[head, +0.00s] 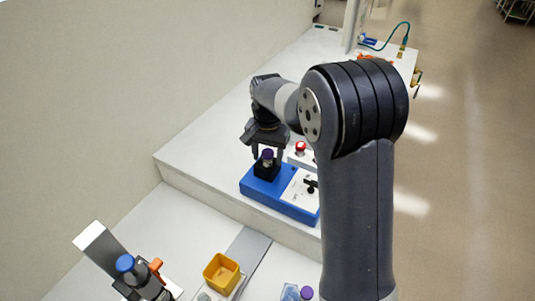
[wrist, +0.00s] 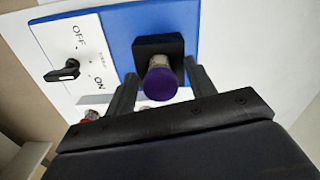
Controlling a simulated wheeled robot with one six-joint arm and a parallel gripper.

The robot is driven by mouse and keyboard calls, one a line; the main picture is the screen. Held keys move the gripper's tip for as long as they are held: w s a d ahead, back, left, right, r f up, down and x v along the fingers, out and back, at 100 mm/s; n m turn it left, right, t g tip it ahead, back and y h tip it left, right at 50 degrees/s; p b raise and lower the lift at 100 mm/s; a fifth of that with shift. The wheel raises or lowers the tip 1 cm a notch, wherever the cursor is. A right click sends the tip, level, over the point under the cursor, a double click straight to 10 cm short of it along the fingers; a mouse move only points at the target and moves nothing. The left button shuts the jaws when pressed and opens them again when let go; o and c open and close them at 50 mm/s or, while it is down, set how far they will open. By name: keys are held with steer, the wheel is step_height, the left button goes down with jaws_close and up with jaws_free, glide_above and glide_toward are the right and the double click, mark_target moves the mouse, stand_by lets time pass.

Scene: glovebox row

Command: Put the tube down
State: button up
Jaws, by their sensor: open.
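The tube (head: 267,156) has a purple cap and stands in a black holder (head: 266,170) on a blue device (head: 262,188). In the wrist view the tube (wrist: 161,82) shows its cap, with a short clear part between cap and black holder (wrist: 158,47). My gripper (head: 268,158) is open and points down at the holder. Its two fingers lie on either side of the tube, with a gap visible beside it in the wrist view. The tube's lower part is hidden in the holder.
The device has a white panel with a black switch (wrist: 65,71) between OFF and ON. A red knob (head: 300,147) stands just behind.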

step_height(320, 180, up, 12)
steer(key=shift+r+b, duration=0.15)
steer(key=shift+b, duration=0.15)
stand_by(0.4)
step_height(320, 180, down, 13)
steer(key=shift+r, duration=0.15)
step_height(320, 180, up, 3)
steer(key=shift+f, duration=0.15)
steer(key=shift+r, duration=0.6)
steer(key=shift+f, duration=0.15)
